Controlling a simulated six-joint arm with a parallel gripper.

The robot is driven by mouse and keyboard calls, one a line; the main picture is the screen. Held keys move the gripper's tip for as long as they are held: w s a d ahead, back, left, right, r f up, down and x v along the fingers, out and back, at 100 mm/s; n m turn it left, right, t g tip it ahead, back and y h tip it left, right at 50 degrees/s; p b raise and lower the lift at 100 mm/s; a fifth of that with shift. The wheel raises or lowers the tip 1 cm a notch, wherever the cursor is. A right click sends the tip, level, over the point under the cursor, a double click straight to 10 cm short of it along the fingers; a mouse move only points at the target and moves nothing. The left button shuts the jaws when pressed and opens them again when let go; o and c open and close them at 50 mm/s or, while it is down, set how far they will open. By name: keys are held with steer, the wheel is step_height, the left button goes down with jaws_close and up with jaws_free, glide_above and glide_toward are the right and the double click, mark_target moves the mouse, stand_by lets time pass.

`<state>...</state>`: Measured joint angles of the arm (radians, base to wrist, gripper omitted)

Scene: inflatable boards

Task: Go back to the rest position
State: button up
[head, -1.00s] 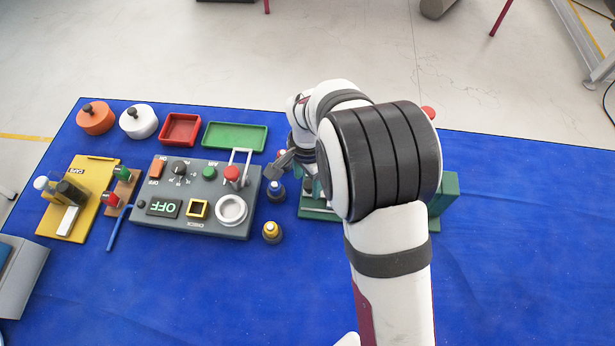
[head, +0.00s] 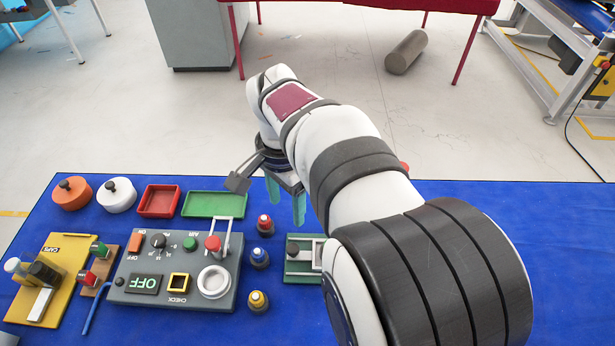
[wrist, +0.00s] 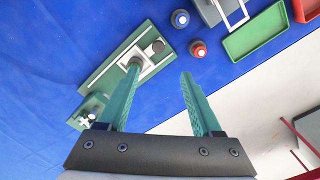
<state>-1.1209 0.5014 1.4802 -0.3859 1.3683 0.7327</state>
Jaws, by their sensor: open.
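My gripper (head: 285,203) is open and empty, raised above the far side of the blue table in the head view. Its two teal fingers point down, well apart; they also show in the wrist view (wrist: 158,88). Below and beside it is a green fixture (head: 302,262) with a light square frame and a dark knob, partly hidden by my arm. In the wrist view the green fixture (wrist: 98,82) lies beyond the left finger, which overlaps it in the picture.
A grey control panel (head: 131,294) showing OFF stands left of my arm. Red (head: 264,225), blue (head: 258,259) and yellow-topped (head: 257,301) pieces stand beside it. Green (head: 190,205) and red (head: 159,202) trays lie behind. The yellow board (head: 55,255) is at left. The table's right side is clear.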

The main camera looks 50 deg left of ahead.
steer(key=w+d+r+m, duration=0.2)
steer(key=d+r, duration=0.1)
steer(key=d, duration=1)
steer(key=w+d+r+m, duration=0.1)
steer(key=d+r, duration=0.1)
steer(key=d, duration=1.2)
steer(key=s+d+f+m+y, duration=0.1)
steer(key=s+d+f+m, duration=0.1)
steer(key=s+d, duration=0.7)
steer(key=shift+s+f+m+y, duration=0.15)
steer(key=shift+f+m+y, duration=0.2)
steer(key=shift+f, duration=0.2)
